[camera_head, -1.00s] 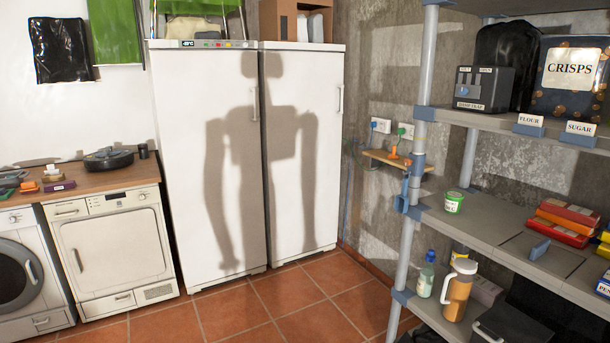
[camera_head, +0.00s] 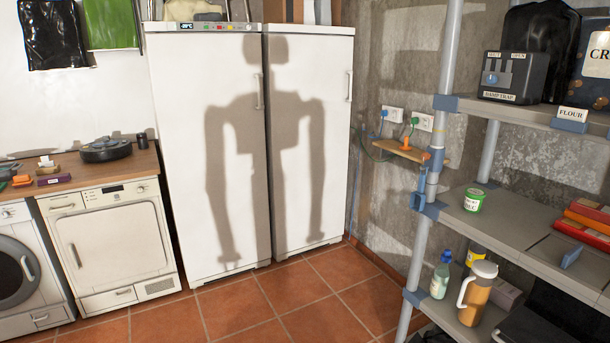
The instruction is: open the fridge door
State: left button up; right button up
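Two tall white upright units stand side by side against the back wall, both with doors shut. The left unit (camera_head: 188,130) has a top control strip with a small display and coloured buttons, and a vertical handle (camera_head: 259,91) near its right edge. The right unit (camera_head: 335,140) has a vertical handle (camera_head: 349,86) near its right edge. I cannot tell which one is the fridge. My shadow falls across both doors. Neither of my grippers is in view.
A grey shelf rack (camera_head: 512,222) with jars, bottles and boxes stands at the right. A white front-loading machine (camera_head: 113,240) sits under a wooden worktop (camera_head: 85,170) at the left. The tiled floor (camera_head: 290,300) before the white units is clear.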

aim_at(310, 78)
jog(key=i, duration=2.35)
